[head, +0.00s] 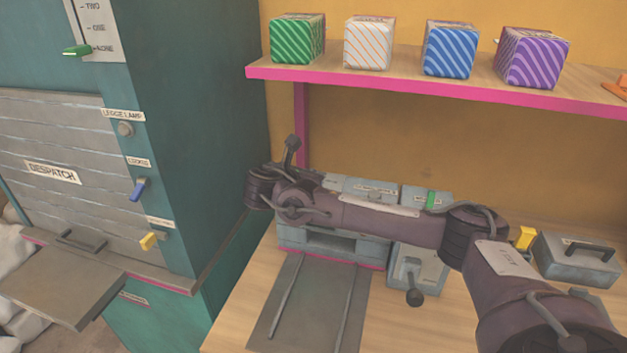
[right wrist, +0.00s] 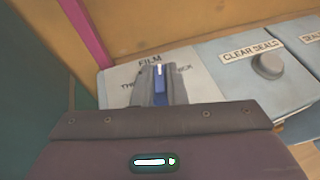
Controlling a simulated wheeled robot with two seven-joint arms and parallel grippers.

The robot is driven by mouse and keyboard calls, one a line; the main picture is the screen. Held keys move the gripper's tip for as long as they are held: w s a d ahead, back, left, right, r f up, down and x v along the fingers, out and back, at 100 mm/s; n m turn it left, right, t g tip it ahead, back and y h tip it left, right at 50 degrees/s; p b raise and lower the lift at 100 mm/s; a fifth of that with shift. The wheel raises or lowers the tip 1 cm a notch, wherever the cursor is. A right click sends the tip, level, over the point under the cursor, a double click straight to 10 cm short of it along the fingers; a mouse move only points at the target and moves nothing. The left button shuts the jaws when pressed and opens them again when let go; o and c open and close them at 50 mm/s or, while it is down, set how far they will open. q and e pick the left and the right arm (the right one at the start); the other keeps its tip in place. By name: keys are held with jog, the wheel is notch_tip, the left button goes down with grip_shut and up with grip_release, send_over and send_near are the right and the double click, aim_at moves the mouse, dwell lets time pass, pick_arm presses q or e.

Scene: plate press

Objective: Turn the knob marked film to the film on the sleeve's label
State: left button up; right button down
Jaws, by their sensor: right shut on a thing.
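The knob (right wrist: 159,84) is blue with a white mark, and it shows in the right wrist view on a pale grey panel (right wrist: 120,76). The word FILM stands above it, with partly hidden lettering on either side. My right gripper (right wrist: 160,73) is shut on this knob, one grey finger on each side. The white mark points up the picture, towards FILM. In the head view my right arm reaches left across the grey press (head: 375,250), hiding the knob and fingertips. I cannot make out a sleeve or its label. My left gripper is not in view.
A CLEAR SEALS panel with a grey knob (right wrist: 267,65) stands right of the film panel. A pink-edged shelf (head: 400,83) holds several striped boxes above. A grey toolbox (head: 575,260) is right on the bench. A teal DESPATCH cabinet (head: 215,130) stands left.

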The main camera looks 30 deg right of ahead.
jog(key=shift+w+a+r+m+g+p, duration=0.1)
jog(key=shift+r+m+g+p, duration=0.1)
jog(key=shift+m+g+p, duration=0.25)
jog(key=m+g+h+p, duration=0.1)
jog(key=m+g+p, duration=0.3)
jog(key=g+p, duration=0.1)
jog(key=shift+w, duration=0.1)
jog(key=shift+f+m+g+p, duration=0.1)
jog(key=shift+m+g+p, duration=0.75)
jog(key=shift+p, duration=0.3)
jog(key=shift+f+g+p, duration=0.1)
jog(key=shift+g+p, duration=0.2)
jog(key=c, duration=1.5)
grip_release()
jog(key=shift+w, duration=0.1)
jog(key=shift+o, duration=0.2)
